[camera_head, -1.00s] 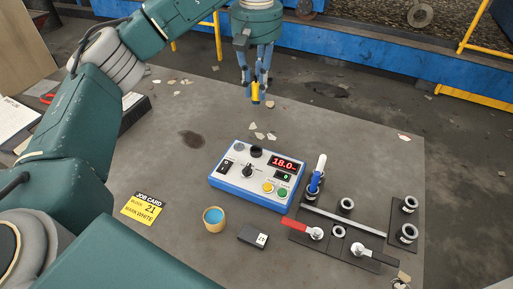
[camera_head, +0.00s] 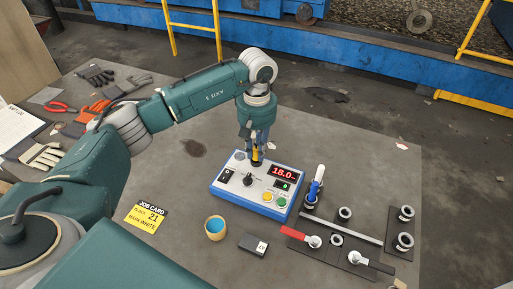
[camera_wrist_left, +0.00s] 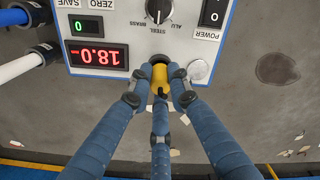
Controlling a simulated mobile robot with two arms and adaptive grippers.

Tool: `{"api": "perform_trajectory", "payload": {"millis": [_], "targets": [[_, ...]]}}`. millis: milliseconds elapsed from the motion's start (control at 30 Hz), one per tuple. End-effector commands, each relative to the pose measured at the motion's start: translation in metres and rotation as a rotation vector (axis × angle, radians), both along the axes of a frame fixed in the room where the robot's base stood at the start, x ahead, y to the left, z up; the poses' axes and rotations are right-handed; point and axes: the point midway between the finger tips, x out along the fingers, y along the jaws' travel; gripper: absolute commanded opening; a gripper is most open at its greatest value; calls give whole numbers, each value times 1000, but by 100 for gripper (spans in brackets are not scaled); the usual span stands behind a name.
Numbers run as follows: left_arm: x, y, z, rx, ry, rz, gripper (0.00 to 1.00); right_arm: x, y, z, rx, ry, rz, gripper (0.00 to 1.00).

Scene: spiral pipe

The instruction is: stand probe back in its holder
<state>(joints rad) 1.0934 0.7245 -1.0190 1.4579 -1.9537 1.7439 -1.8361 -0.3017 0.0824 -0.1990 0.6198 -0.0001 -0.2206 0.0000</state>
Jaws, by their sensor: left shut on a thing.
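The probe is a short yellow and black piece (camera_head: 257,153). My left gripper (camera_head: 256,147) is shut on it and holds it upright over the back edge of the blue and white gauge box (camera_head: 232,192). In the left wrist view the yellow probe (camera_wrist_left: 160,79) sits between the blue fingers of my left gripper (camera_wrist_left: 160,88). My right gripper is not in view.
Valve plates with a red lever (camera_head: 295,232) lie at right. A tan cup (camera_head: 215,229), a dark block (camera_head: 253,244) and a yellow job card (camera_head: 146,217) lie in front.

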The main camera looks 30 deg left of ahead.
Motion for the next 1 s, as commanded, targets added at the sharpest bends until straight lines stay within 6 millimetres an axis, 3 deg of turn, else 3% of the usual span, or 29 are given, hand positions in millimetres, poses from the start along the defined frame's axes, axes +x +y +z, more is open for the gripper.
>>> {"api": "perform_trajectory", "payload": {"millis": [367, 400, 500, 867, 1000], "targets": [[0, 0, -8, -1, -2, -1, 0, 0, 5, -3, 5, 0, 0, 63], [0, 0, -8, 0, -1, -1, 20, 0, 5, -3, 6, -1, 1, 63], [0, 0, -7, 0, -1, 0, 37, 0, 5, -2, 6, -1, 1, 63], [0, 0, -1, -1, -2, 0, 37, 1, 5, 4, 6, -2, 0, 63], [2, 0, 15, -1, -7, -2, 37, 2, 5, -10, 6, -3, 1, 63]]}}
